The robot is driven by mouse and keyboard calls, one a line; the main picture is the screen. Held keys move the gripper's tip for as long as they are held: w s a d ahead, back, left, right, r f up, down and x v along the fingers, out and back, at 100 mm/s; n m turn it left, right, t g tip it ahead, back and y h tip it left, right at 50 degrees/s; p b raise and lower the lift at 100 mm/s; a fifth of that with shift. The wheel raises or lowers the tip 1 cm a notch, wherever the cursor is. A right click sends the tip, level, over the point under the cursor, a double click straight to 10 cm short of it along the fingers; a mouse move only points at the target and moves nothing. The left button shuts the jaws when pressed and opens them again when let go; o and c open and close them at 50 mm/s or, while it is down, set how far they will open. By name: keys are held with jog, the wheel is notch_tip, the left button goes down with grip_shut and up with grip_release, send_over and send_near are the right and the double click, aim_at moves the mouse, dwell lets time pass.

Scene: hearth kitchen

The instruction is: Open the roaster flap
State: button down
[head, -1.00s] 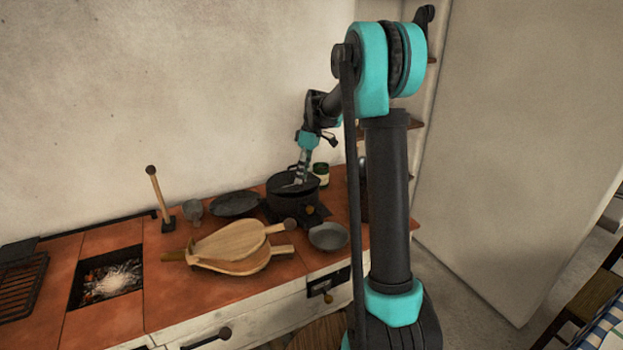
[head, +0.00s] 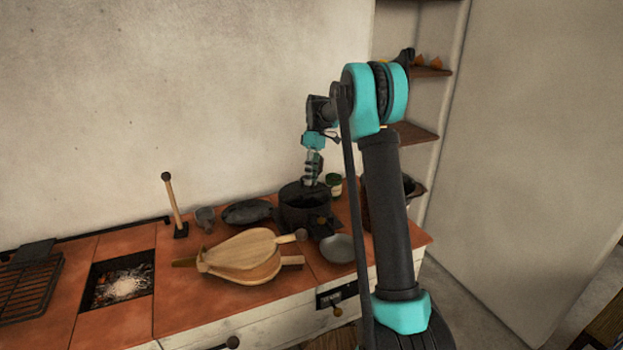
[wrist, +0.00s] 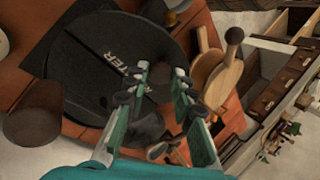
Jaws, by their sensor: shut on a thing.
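The roaster (head: 303,212) is a round black vessel on the counter near the wall. In the wrist view its dark round top (wrist: 85,60) fills the left half, with pale letters ending in "TER". My gripper (head: 312,182) points down over the roaster's top. In the wrist view my gripper (wrist: 161,78) has its two fingers some way apart at the roaster's right edge, shut on a dark part. I take this part for the flap, but its outline is hard to make out. I cannot tell how far the flap stands open.
Wooden bellows (head: 240,255) lie in front of the roaster. A grey bowl (head: 340,248) sits at the front right, and a jar (head: 334,184) stands behind. A dark lidded pan (head: 247,211) is to the left. A fire pit (head: 118,287) glows at far left.

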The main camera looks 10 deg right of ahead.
jog(key=c, duration=1.3)
grip_release()
jog(key=shift+o, duration=0.2)
jog(key=v, duration=1.2)
jog(key=shift+w, duration=0.1)
